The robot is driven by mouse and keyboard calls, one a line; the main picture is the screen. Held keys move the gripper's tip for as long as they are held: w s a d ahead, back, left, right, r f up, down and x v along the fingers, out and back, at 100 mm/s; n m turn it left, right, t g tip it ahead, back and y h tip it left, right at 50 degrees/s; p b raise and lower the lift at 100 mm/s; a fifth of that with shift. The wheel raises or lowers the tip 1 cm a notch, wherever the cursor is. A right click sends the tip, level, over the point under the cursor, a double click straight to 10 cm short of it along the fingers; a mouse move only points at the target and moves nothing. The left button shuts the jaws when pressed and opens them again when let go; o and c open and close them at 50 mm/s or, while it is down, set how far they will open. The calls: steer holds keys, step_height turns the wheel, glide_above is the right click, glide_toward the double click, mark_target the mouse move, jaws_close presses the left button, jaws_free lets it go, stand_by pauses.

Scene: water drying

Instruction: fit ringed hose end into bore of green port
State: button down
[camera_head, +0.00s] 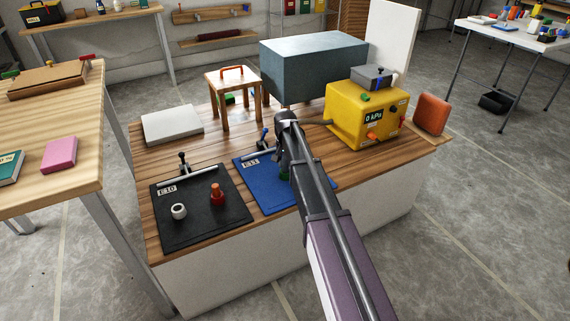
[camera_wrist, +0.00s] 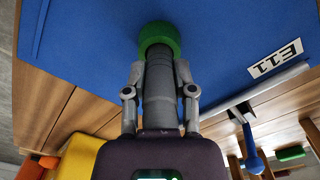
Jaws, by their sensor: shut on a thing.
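A green round port (camera_wrist: 160,36) stands on the blue mat (camera_head: 250,182) marked E11. In the head view only a sliver of the port (camera_head: 284,174) shows beside my arm. My gripper (camera_wrist: 160,78) is shut on the dark grey hose end (camera_wrist: 158,90), with a finger on each side. In the wrist view the hose end lines up with the port and its tip meets the green ring. I cannot tell if it is inside the bore or how deep. The bore is hidden. In the head view my arm hides the hose end.
A yellow box (camera_head: 352,125) with a "0 kPa" display stands right of the mat, and a dark hose (camera_head: 318,122) leaves it. A lever clamp (camera_head: 262,146) sits at the mat's back edge. Left is a black mat (camera_head: 200,232) with a white ring (camera_head: 179,211) and red fitting (camera_head: 217,195).

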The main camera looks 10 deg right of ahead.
steer(key=shift+f, duration=0.4)
steer(key=shift+c, duration=1.8)
jaws_free()
steer(key=shift+r, duration=0.2)
step_height(320, 180, up, 9)
steer(key=p, duration=0.9)
steer(key=shift+r, duration=0.1)
steer(key=s+d+n, duration=0.2)
steer(key=s+n, duration=0.3)
steer(key=s, duration=2.5)
step_height(320, 180, up, 30)
steer(key=w+p, duration=0.1)
steer(key=p, duration=2.9)
